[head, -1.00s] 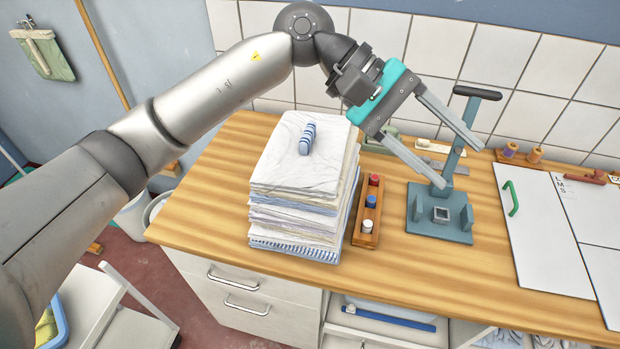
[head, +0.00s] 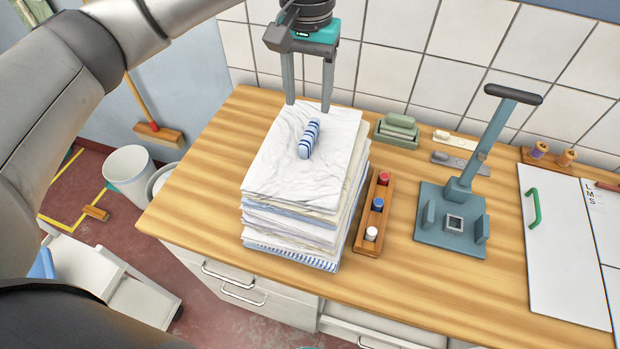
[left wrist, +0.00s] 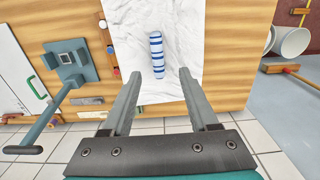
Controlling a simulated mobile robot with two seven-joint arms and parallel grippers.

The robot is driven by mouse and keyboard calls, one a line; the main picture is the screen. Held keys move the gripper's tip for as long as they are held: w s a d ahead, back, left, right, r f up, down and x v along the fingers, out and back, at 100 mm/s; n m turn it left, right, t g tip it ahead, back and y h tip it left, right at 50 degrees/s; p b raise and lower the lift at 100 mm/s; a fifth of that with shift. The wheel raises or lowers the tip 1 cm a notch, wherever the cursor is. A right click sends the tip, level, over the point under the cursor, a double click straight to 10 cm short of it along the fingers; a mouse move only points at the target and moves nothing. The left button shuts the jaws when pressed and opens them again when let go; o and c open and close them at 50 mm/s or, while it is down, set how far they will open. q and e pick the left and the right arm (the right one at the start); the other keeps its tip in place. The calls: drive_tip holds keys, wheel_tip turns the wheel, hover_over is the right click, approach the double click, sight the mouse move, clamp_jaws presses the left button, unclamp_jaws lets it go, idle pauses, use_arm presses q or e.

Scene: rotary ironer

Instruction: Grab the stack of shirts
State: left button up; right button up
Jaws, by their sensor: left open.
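The stack of shirts (head: 300,170) stands on the wooden counter, several folded white and pale pieces with a blue-striped one at the bottom. A small rolled blue-and-white striped cloth (head: 309,139) lies on top; it also shows in the left wrist view (left wrist: 157,54). My left gripper (head: 308,106) is open and empty, pointing down at the far edge of the stack. In the left wrist view its fingers (left wrist: 156,88) are apart, with the stack's white top (left wrist: 186,30) beyond them. Contact with the stack cannot be told. My right gripper is not in view.
Right of the stack is a wooden rack (head: 372,215) with coloured spools, then a blue-grey press stand (head: 452,215) with a tall handle. Green blocks (head: 397,130) lie behind. A tiled wall (head: 400,50) closes the back. Counter left of the stack is clear.

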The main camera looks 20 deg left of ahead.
sight(310, 130)
use_arm(q)
wheel_tip(310, 130, down, 2)
drive_tip(key=shift+f, duration=0.2)
drive_tip(key=shift+f+p, duration=0.3)
drive_tip(key=shift+f, duration=0.15)
wheel_tip(310, 130, down, 4)
drive_tip(key=shift+s+d+f+p, duration=0.1)
drive_tip(key=shift+d+p, duration=0.05)
drive_tip(key=shift+p, duration=0.65)
drive_tip(key=shift+f, duration=0.3)
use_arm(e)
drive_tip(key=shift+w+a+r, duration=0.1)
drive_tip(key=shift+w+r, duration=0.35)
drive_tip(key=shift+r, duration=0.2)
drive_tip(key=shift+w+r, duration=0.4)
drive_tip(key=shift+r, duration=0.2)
use_arm(q)
drive_tip(key=shift+c, duration=0.2)
clamp_jaws()
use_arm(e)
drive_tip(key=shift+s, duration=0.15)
use_arm(q)
drive_tip(key=shift+r, duration=0.15)
